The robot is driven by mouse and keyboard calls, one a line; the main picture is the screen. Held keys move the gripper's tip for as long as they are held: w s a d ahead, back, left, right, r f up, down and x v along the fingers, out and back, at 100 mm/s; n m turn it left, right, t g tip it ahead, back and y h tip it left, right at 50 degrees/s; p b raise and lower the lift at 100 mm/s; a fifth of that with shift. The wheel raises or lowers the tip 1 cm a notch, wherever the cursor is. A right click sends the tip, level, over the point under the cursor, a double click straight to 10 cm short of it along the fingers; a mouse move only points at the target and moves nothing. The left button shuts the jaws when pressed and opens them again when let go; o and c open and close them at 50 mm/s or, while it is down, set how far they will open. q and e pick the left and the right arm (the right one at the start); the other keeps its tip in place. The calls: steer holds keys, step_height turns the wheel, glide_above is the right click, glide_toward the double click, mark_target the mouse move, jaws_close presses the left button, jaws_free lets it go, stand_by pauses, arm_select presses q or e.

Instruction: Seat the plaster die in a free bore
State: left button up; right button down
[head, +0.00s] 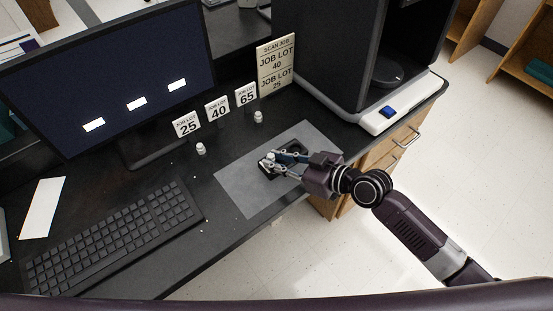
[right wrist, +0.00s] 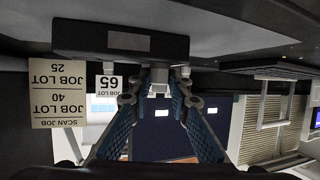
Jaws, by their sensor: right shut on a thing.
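My right gripper (head: 273,160) reaches in from the right over a black block (head: 291,147) on the grey mat. It is shut on a small white plaster die (head: 270,156), at the block's left part. In the right wrist view the picture is upside down; the die (right wrist: 158,82) shows between the blue fingers (right wrist: 159,95), close to the dark block (right wrist: 120,42). The bores are hidden or too small to make out, and I cannot tell whether the die is inside one. Two other white dies stand on the bench, one left of the mat (head: 200,149) and one behind it (head: 258,117).
Cards reading 25 (head: 187,124), 40 (head: 217,108) and 65 (head: 245,94) stand behind the dies. A scan job sign (head: 276,65) lists lots 40 and 25. A monitor (head: 110,75), keyboard (head: 115,235) and black machine (head: 345,60) surround the grey mat (head: 243,193).

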steer(key=shift+f, duration=0.15)
steer(key=c, duration=1.7)
jaws_free()
steer(key=shift+d, duration=0.1)
steer(key=v, duration=1)
steer(key=shift+s+d, duration=0.1)
steer(key=shift+d, duration=0.05)
steer(key=shift+v, duration=0.75)
